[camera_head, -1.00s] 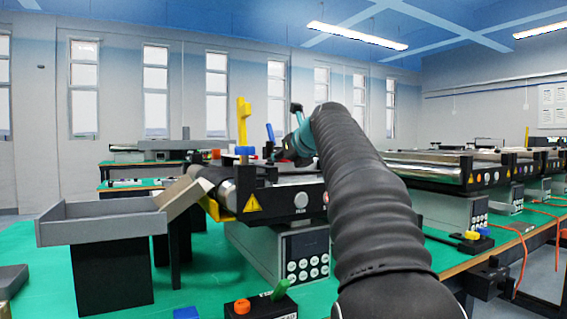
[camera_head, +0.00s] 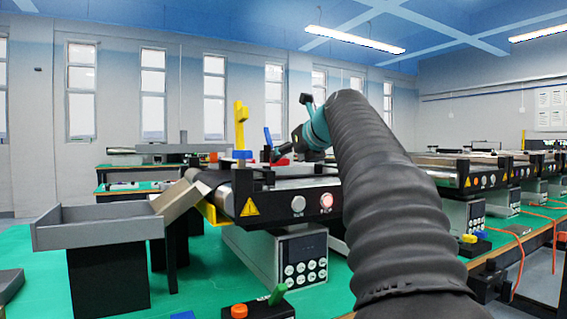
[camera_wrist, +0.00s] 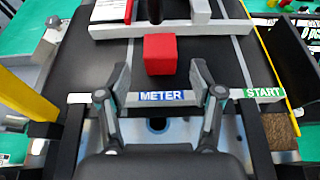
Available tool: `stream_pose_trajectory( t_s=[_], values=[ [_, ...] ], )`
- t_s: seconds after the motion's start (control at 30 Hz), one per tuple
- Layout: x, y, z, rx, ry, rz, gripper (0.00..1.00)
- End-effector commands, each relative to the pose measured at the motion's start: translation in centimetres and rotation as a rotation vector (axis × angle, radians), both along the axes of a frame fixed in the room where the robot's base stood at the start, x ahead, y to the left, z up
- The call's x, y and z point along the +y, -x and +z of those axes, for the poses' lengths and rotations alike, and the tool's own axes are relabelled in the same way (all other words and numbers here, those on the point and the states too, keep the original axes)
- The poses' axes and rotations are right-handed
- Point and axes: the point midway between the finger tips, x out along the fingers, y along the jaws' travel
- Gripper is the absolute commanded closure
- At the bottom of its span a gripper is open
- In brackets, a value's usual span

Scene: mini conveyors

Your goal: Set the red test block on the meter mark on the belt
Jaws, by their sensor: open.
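The red test block (camera_wrist: 160,55) sits on the dark belt (camera_wrist: 100,62) in the wrist view, just on the near side of a grey crossbar (camera_wrist: 180,27). The blue METER label (camera_wrist: 162,96) is on the pale near edge strip, nearer to me than the block and roughly in line with it. My gripper (camera_wrist: 160,70) is open and empty, its fingertips to the left and right of the block's near side with clear gaps. In the head view my gripper (camera_head: 277,155) is small over the belt, partly hidden by conveyor parts.
A green START label (camera_wrist: 263,92) is right of METER. Yellow guides (camera_wrist: 28,100) edge the belt. A grey tray (camera_head: 100,230) stands left of the conveyor. A control box with an orange button (camera_head: 240,309) is in front. A yellow upright (camera_head: 240,125) rises behind.

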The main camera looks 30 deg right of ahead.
Motion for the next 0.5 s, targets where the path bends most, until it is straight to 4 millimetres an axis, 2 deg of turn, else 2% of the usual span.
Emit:
stream_pose_trajectory(
  t_s=[0.1, 0.23, 0.5],
  values=[
    [-0.2, 2.3, 1.0, -0.001, 0.002, -0.002, 0.34],
    [-0.2, 4.0, 1.7, -0.001, 0.0, -0.002, 0.34],
    [-0.2, 5.6, 2.3, 0.001, 0.0, 0.0, 0.34]
  ],
)
